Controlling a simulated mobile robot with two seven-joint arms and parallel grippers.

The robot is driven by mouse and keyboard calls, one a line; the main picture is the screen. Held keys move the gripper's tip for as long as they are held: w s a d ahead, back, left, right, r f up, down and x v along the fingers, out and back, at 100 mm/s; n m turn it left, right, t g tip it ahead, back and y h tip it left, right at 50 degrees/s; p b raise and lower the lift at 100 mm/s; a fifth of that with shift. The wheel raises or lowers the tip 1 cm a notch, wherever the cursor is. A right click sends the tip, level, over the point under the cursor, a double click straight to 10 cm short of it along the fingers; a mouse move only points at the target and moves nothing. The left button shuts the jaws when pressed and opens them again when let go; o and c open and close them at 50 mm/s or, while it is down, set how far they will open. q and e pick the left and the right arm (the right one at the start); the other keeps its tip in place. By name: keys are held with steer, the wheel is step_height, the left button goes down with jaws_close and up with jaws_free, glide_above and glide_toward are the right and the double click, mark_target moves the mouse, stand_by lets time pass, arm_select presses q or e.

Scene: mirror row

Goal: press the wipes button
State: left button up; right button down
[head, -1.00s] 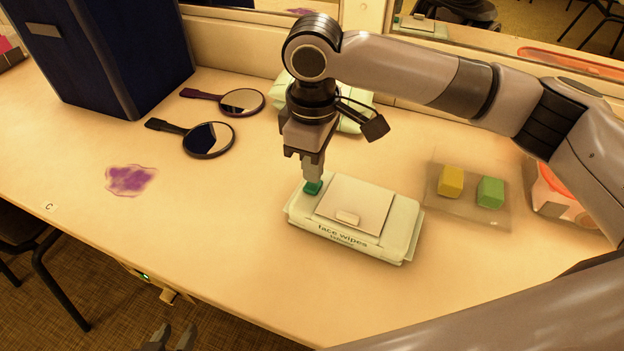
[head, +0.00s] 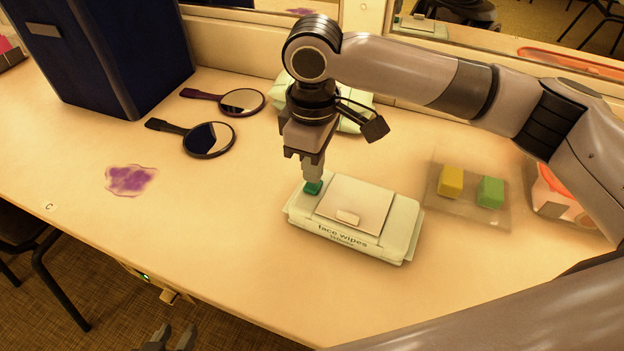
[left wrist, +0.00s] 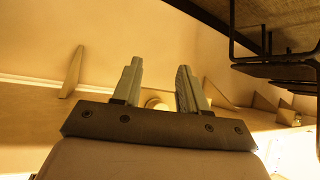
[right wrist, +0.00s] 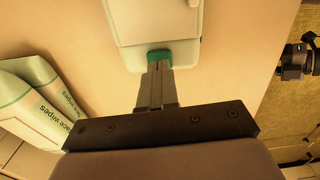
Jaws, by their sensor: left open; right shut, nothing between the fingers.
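The face wipes pack (head: 390,236) lies on the counter with its lid shut; it also shows in the right wrist view (right wrist: 188,25). The green wipes button (head: 312,188) sits at its left end, and it shows in the right wrist view (right wrist: 159,56). My right gripper (head: 313,180) is shut and empty, pointing down with its fingertips at the button. The fingertips (right wrist: 157,66) overlap the button's edge; they seem to touch it, but how far it is pressed I cannot tell. My left gripper (head: 170,338) is open and empty, low in front of the counter; its fingers also show in the left wrist view (left wrist: 157,88).
A purple smear (head: 130,180) marks the counter. A clear tray (head: 468,216) holds a yellow block (head: 451,181) and a green block (head: 490,191). Other wipes packs (right wrist: 32,105) lie behind my right gripper.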

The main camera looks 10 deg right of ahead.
steer(key=shift+f, duration=1)
steer(key=shift+r+p, duration=0.95)
steer(key=shift+p, duration=0.25)
steer(key=shift+r+p, duration=0.85)
steer(key=shift+p, duration=0.4)
step_height(320, 180, up, 4)
steer(key=p, duration=0.5)
steer(key=shift+f, duration=0.2)
steer(key=shift+s+f, duration=0.1)
